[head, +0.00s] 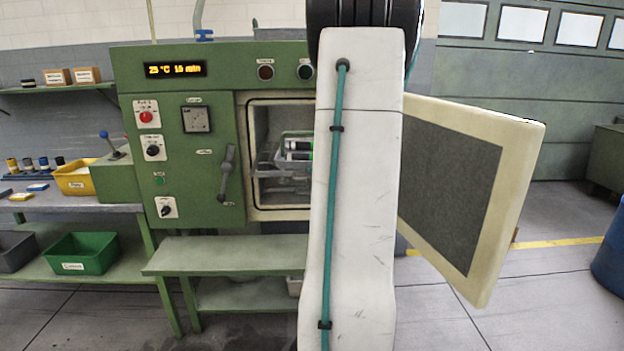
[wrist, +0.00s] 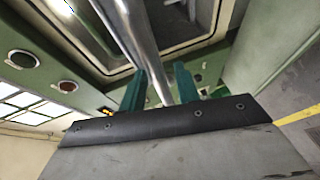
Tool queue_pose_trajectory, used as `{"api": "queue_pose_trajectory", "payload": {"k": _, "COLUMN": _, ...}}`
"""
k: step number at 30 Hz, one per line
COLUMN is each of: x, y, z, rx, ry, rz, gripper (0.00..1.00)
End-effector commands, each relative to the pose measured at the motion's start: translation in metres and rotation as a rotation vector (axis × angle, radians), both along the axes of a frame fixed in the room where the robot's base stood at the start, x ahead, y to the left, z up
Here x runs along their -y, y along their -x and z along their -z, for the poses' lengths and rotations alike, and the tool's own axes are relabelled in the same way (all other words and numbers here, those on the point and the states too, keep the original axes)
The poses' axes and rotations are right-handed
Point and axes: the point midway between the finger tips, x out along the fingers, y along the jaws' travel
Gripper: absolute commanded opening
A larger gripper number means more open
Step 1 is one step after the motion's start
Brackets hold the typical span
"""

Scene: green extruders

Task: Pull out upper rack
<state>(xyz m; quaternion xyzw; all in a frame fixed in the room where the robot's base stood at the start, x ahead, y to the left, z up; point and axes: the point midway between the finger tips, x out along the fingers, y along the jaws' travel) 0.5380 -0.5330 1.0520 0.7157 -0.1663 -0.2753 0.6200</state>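The green oven-like cabinet stands open in the head view, its chamber (head: 259,132) partly covered by my arm. My arm hides the right part of the chamber and my gripper in the head view. In the wrist view, my gripper (wrist: 159,83) has two teal fingers set apart. A shiny metal bar (wrist: 128,35) runs between them, with gaps on both sides. I cannot tell whether this bar belongs to the upper rack. The chamber's light frame (wrist: 75,28) lies beyond it.
The cabinet door (head: 520,180) is swung open to the right of my arm. A green bench (head: 230,254) stands below the chamber. A lever handle (head: 226,172) sits left of the opening. A blue barrel (head: 610,245) is at the far right. Floor is free below the door.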

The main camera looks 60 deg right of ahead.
Motion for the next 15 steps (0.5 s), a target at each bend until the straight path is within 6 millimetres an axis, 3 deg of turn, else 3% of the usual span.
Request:
{"api": "queue_pose_trajectory", "payload": {"k": 5, "x": -0.004, "y": 0.006, "z": -0.001, "rx": 0.0, "ry": 0.0, "rz": 0.003, "gripper": 0.32}}
{"api": "queue_pose_trajectory", "payload": {"k": 15, "x": -0.035, "y": 0.05, "z": -0.012, "rx": -0.001, "ry": 0.0, "rz": 0.004, "gripper": 0.32}}
